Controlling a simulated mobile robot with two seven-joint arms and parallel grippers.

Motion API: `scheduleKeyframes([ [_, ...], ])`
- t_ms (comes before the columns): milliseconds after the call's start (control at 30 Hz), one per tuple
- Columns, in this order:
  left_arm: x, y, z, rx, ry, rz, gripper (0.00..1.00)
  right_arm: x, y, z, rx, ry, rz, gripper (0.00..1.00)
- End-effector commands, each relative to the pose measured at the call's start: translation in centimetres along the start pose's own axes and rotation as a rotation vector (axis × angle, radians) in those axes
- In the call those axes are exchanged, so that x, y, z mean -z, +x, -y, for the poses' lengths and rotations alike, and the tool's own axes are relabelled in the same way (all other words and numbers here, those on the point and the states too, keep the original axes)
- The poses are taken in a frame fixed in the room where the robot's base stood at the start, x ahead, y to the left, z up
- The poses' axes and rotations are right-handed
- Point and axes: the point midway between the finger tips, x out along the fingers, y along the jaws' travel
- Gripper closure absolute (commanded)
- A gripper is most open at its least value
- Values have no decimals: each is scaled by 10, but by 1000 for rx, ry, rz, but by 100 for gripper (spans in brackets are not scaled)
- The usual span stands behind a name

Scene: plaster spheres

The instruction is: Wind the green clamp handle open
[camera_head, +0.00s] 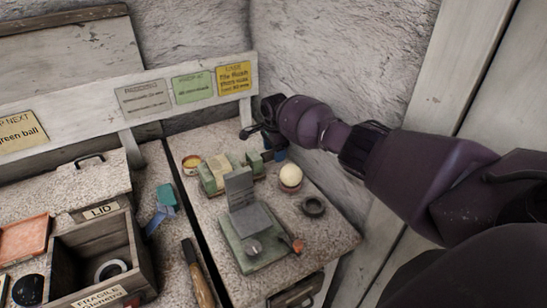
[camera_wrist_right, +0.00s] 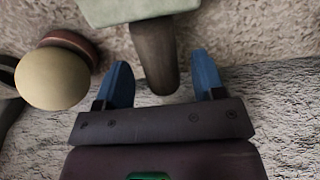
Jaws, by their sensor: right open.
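The green clamp (camera_head: 213,179) stands on the right worktop near the back wall. In the right wrist view its pale green body (camera_wrist_right: 130,8) is at the top edge, and a dark, rounded handle (camera_wrist_right: 154,55) sticks out from it. My right gripper (camera_head: 270,153) is at the clamp's right end in the head view, partly hiding the handle there. Its two blue fingertips (camera_wrist_right: 163,82) are open, one on each side of the handle's end, with a visible gap on both sides. My left gripper is not in view.
A cream ball (camera_wrist_right: 52,78) on a reddish base is close beside my right gripper; it also shows in the head view (camera_head: 290,175). A dark ring (camera_head: 313,206) and a hinged grey plate device (camera_head: 253,222) stand nearer the front. The wall is close behind.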

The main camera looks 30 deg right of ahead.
Motion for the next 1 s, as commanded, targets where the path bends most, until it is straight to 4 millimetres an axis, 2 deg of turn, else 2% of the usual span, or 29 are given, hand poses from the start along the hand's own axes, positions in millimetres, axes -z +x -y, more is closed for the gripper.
scheduleKeyframes([
  [33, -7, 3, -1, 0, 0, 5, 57, 0, 7, 0, -1, 0, -1, 37],
  [100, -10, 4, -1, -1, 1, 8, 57, 0, 10, 0, -1, -1, -1, 37],
  [433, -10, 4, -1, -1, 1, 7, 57, 0, 9, 0, 1, -1, 0, 38],
  [733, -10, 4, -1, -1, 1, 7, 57, 0, 9, 0, 0, -1, 0, 84],
  [1000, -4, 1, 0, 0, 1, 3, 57, -1, 8, 0, 9, 0, 1, 86],
])
